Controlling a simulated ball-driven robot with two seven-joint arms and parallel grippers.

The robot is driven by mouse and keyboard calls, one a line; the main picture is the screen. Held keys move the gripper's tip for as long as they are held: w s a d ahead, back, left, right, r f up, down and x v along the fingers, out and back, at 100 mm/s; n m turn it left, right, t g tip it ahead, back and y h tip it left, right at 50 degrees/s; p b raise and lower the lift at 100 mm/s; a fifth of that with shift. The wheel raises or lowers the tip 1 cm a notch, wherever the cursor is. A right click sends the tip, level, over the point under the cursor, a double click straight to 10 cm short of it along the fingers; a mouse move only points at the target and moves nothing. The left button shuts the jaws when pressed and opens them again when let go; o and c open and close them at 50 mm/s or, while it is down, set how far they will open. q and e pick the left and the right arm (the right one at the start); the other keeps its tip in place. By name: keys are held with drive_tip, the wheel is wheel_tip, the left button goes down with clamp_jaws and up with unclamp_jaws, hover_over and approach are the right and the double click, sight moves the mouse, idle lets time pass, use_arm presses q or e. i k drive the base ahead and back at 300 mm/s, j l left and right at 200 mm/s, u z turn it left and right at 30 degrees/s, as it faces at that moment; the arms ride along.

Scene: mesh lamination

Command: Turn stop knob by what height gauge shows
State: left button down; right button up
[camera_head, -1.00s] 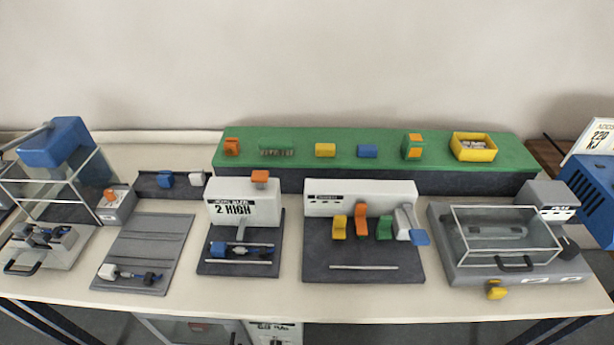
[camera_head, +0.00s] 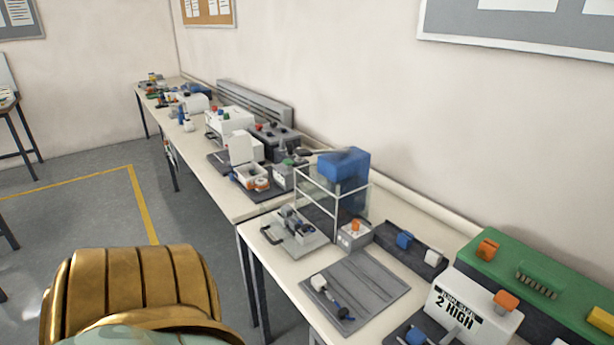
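The white gauge block (camera_head: 472,318) stands at the lower right of the near table, with a printed sign (camera_head: 458,307) reading "2 HIGH"; the smaller line above is hard to read. An orange knob (camera_head: 507,300) sits on top of it. Another orange knob (camera_head: 355,226) sits on a small grey-white box beside the blue-topped clear enclosure (camera_head: 343,170). I cannot tell which knob is the stop knob. The lower part of the gauge station is cut off by the frame's bottom edge. Neither gripper is in view.
A grooved grey plate (camera_head: 355,290) holds a small white-and-blue part. A green shelf (camera_head: 500,262) runs along the back right. More tables with equipment (camera_head: 240,120) continue along the wall to the far left. The grey floor (camera_head: 85,215) left of the tables is open, with yellow lines.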

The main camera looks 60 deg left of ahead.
sight(356, 224)
drive_tip(key=u, duration=1.7)
